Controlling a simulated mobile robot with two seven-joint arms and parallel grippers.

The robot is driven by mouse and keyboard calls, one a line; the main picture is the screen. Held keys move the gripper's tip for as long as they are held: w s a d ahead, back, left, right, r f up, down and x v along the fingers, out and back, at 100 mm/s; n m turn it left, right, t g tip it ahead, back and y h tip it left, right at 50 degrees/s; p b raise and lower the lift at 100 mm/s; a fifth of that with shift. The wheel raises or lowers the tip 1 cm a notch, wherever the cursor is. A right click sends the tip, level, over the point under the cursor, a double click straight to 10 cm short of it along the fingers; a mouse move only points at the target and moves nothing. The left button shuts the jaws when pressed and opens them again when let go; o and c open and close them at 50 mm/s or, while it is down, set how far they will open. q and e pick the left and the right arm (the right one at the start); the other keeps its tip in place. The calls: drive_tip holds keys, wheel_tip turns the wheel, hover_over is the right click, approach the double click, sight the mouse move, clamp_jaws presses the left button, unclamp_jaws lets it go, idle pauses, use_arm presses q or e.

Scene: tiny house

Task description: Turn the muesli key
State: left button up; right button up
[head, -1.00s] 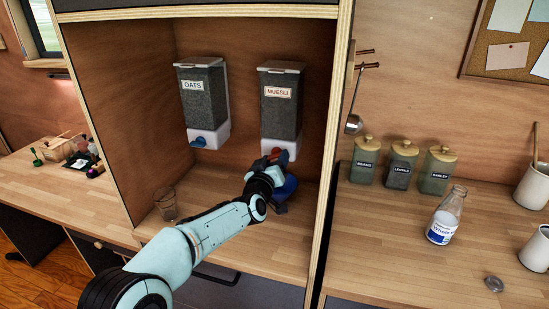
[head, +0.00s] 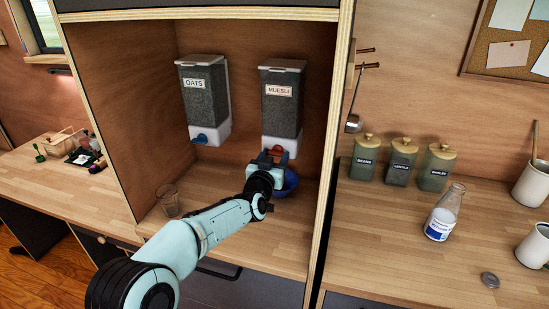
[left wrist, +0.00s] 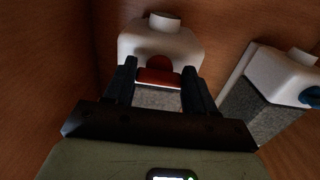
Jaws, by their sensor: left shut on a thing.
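The muesli dispenser (head: 281,112) hangs on the back wall of the cabinet, with a white base and a red key. My left gripper (head: 269,157) is at the front of that base, shut on the red key (head: 277,151). In the left wrist view the red key (left wrist: 158,77) lies crosswise between the two dark fingers of the left gripper (left wrist: 160,80). The fingers hide part of the key in the head view. A blue bowl (head: 291,183) stands below the muesli dispenser, partly hidden by my wrist. My right gripper is not in view.
The oats dispenser (head: 205,97) with a blue key hangs to the left. A clear glass (head: 168,200) stands at the cabinet's front left. The cabinet's right side panel (head: 333,150) is close to my wrist. Jars (head: 402,163) and a bottle (head: 442,217) stand outside it.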

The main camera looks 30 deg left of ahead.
use_arm(q)
drive_tip(key=o, duration=1)
drive_tip(key=shift+o, duration=0.2)
drive_tip(key=b+v, duration=0.1)
drive_tip(key=v, duration=1.2)
drive_tip(key=shift+s+b, duration=0.2)
drive_tip(key=shift+b, duration=0.1)
